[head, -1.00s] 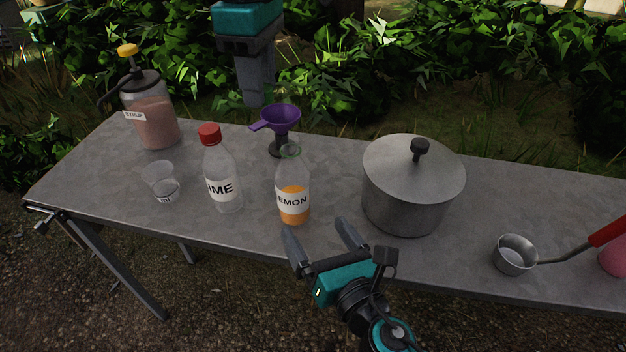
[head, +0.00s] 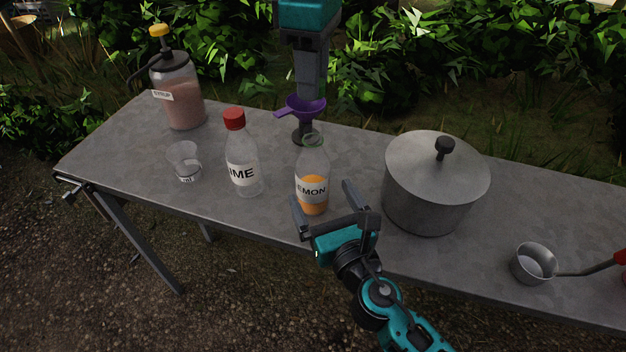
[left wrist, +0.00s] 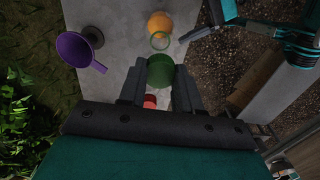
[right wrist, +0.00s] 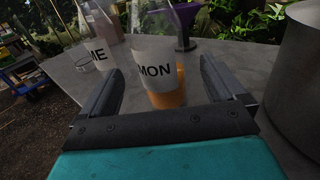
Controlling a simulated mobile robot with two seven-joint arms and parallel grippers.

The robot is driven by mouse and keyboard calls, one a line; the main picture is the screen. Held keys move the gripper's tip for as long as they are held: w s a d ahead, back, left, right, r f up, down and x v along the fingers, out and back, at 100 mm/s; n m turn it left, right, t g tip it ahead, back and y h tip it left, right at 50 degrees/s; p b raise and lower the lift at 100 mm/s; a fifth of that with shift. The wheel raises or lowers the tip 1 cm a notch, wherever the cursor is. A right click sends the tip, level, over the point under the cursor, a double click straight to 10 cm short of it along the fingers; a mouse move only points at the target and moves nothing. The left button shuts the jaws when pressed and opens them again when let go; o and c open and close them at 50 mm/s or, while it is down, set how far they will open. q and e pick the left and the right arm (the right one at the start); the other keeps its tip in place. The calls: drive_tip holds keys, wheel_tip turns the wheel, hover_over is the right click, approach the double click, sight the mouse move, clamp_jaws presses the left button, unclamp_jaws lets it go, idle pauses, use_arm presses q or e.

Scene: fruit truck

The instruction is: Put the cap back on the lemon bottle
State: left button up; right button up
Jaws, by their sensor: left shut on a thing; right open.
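The lemon bottle (head: 314,168) stands upright and uncapped on the table, with orange liquid low inside. Its label shows large in the right wrist view (right wrist: 155,72). My left gripper (head: 309,88) points down above the table's far side, beyond the bottle in the head view. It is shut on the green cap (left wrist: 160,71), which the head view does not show. In the left wrist view the bottle's open ring neck (left wrist: 160,41) lies just past the cap, apart from it. My right gripper (head: 324,198) is open at the bottle's near side, its fingers spread to either side of it.
The red-capped lime bottle (head: 242,165) and a clear measuring cup (head: 185,160) stand left. A purple funnel (head: 305,108) stands behind the lemon bottle. A lidded pot (head: 430,190) stands close on the right, with a ladle (head: 533,263) beyond. A syrup jar (head: 178,95) stands far left.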

sight(310, 173)
drive_tip(key=x, duration=0.7)
drive_tip(key=c, duration=1.5)
use_arm(q)
drive_tip(key=shift+f, duration=2.5)
